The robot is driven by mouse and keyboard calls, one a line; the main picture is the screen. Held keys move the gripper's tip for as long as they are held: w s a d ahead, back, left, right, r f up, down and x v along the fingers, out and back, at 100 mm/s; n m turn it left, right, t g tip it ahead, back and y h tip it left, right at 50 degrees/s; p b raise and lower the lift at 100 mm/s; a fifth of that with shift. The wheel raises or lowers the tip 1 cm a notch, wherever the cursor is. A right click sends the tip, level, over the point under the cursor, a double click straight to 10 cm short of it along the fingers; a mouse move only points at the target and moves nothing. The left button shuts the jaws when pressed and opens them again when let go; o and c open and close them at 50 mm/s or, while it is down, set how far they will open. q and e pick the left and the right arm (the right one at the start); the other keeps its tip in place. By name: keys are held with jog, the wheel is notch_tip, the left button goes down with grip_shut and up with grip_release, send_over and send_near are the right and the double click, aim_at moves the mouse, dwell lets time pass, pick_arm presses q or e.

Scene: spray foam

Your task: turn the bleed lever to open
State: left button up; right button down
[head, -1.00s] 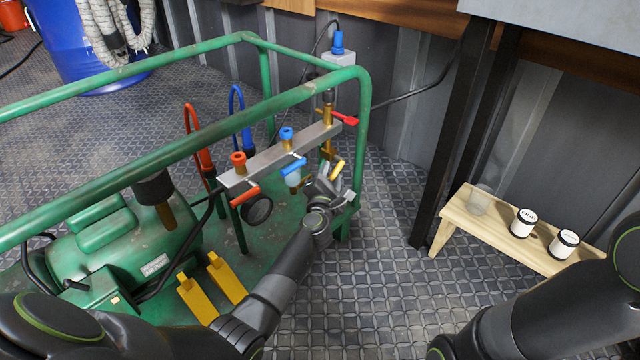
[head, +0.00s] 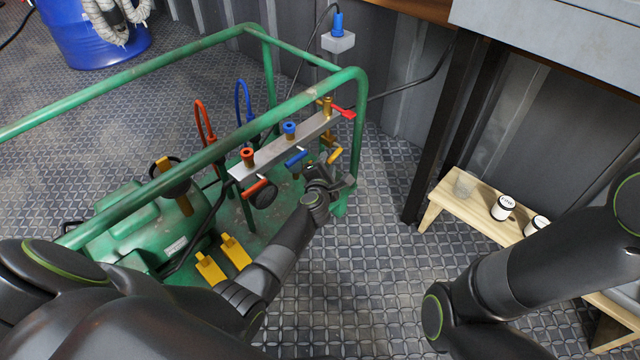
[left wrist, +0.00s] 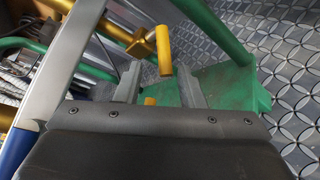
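A grey manifold bar (head: 290,146) on the green frame carries an orange lever (head: 255,188), a blue lever (head: 296,158) and a yellow lever (head: 334,155). No label tells which is the bleed lever; a red handle (head: 343,110) sits at the bar's far end. My left gripper (head: 332,172) is just below the yellow lever. In the left wrist view, its two grey fingers (left wrist: 158,75) are apart, and the yellow lever (left wrist: 165,50) stands in line with the gap, beyond or at the tips. I cannot tell whether they touch. My right gripper is out of view.
The green tube frame (head: 358,120) rises close to my left gripper. A green machine (head: 150,235) and yellow pedals (head: 235,252) lie left of my forearm. A wooden bench (head: 480,222) with small containers stands at right. Patterned floor between is clear.

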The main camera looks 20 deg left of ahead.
pick_arm(q)
jog(key=p+v, duration=0.6)
jog(key=v, duration=0.8)
jog(key=s+d+r+m+h+p, duration=0.4)
jog(key=s+r+m+h, duration=0.3)
jog(key=r+m, duration=0.4)
jog(key=s+m+p, duration=0.1)
jog(key=m, duration=0.1)
jog(key=shift+s+d+r+m+t+h+p, duration=0.2)
jog(key=shift+s+r+m+t+h+p, duration=0.1)
jog(key=shift+m+h, duration=0.1)
